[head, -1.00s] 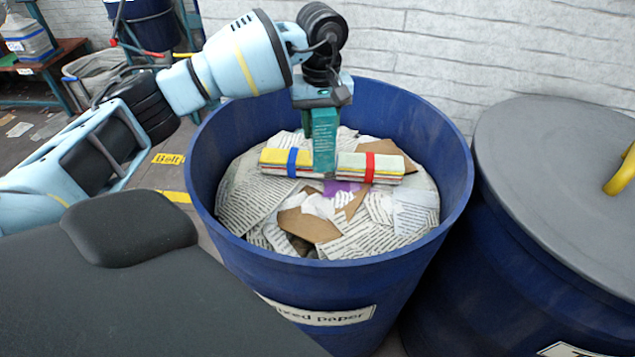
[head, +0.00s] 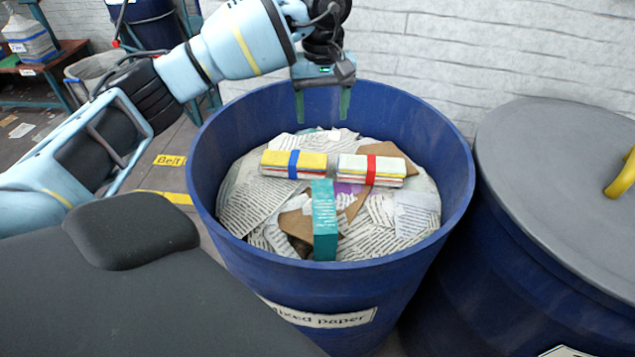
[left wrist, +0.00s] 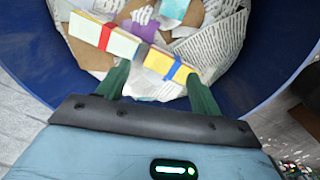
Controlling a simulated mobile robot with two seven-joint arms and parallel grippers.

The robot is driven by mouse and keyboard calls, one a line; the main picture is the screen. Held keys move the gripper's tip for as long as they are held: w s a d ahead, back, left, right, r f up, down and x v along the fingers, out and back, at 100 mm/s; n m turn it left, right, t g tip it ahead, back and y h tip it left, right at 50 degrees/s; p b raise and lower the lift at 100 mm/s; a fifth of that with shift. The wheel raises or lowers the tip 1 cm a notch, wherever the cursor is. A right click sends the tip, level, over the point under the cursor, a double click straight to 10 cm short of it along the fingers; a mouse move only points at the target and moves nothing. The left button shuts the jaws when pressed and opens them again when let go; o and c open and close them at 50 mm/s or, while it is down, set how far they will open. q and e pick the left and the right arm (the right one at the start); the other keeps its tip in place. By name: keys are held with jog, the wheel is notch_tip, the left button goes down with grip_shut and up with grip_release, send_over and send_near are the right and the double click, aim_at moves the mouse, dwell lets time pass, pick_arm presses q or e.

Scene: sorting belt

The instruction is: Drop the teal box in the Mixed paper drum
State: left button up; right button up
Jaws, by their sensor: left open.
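The teal box (head: 324,220) lies on the torn paper inside the blue Mixed paper drum (head: 222,223), toward the near side. In the left wrist view the teal box (left wrist: 174,9) shows at the top edge, partly cut off. My left gripper (head: 324,118) is above the drum's far part, fingers spread and empty, apart from the box. Its two green fingers also show in the left wrist view (left wrist: 160,84). My right gripper is not in view.
Two paper bundles, one with a blue band (head: 293,164) and one with a red band (head: 371,170), lie in the drum behind the teal box. A grey-lidded blue drum (head: 560,190) stands close on the right. A white brick wall (head: 430,60) is behind.

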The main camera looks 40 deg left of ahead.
pick_arm(q)
notch_tip(320, 180, up, 3)
jog(key=shift+r, duration=0.15)
dwell(0.7)
